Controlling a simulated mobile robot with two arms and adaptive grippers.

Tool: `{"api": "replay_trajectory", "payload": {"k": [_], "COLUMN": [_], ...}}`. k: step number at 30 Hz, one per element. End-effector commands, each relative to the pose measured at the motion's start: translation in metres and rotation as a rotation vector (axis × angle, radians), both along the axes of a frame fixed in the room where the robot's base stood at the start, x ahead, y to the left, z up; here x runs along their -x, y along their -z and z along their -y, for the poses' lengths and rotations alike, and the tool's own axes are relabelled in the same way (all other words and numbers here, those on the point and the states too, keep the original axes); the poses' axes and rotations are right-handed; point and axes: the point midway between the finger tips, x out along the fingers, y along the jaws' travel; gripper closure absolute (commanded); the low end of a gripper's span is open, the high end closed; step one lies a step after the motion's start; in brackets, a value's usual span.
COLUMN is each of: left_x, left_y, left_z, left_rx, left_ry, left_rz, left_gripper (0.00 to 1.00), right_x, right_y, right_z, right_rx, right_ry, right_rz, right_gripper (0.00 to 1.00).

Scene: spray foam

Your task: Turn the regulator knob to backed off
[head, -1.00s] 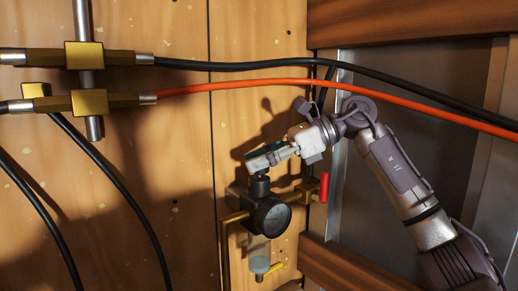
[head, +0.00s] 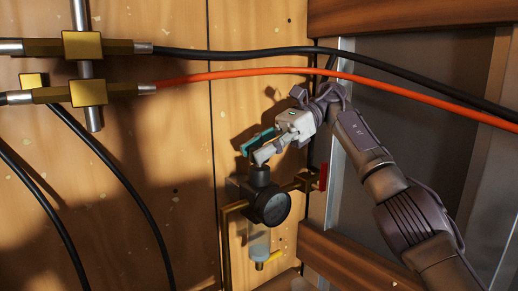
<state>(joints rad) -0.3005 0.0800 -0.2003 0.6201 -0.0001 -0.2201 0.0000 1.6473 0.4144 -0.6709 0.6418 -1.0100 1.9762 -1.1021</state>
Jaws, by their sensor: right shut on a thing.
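The regulator stands against the wood wall, right of centre, with a round dark gauge (head: 271,207) on its front. Its black regulator knob (head: 259,176) sits on top, partly hidden by my right gripper. My right gripper (head: 257,154) comes in from the right and is shut on the knob from above. One finger has a teal pad. The knob's exact turn cannot be read, and the gauge face is too dark to read. My left gripper is not in view.
A red valve handle (head: 323,177) stands close right of the regulator. A clear bowl (head: 259,240) with a yellow drain lever (head: 277,256) hangs below. An orange hose (head: 250,75) and a black hose (head: 240,56) cross above. Brass fittings (head: 82,45) are at upper left.

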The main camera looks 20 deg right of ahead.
Motion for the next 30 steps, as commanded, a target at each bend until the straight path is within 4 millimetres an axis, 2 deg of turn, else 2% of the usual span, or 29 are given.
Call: {"api": "replay_trajectory", "payload": {"k": [9, 10, 14, 30], "left_x": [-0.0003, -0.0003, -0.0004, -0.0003], "left_y": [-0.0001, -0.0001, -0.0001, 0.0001], "left_z": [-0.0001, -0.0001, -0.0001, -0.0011], "left_rx": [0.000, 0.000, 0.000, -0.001], "left_ry": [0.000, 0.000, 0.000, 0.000], "left_rz": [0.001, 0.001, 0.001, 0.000], "left_gripper": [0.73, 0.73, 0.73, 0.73], "right_x": [0.0001, 0.0001, 0.0001, 0.0002], "right_y": [-0.0004, -0.0004, -0.0003, 0.0005], "right_z": [0.0002, 0.0002, 0.0001, 0.0005], "right_rx": [0.001, 0.001, 0.001, 0.001], "right_ry": [0.000, 0.000, 0.000, 0.011], "right_rz": [0.001, 0.001, 0.000, -0.001], "right_gripper": [0.95, 0.55, 0.34, 0.34]}}
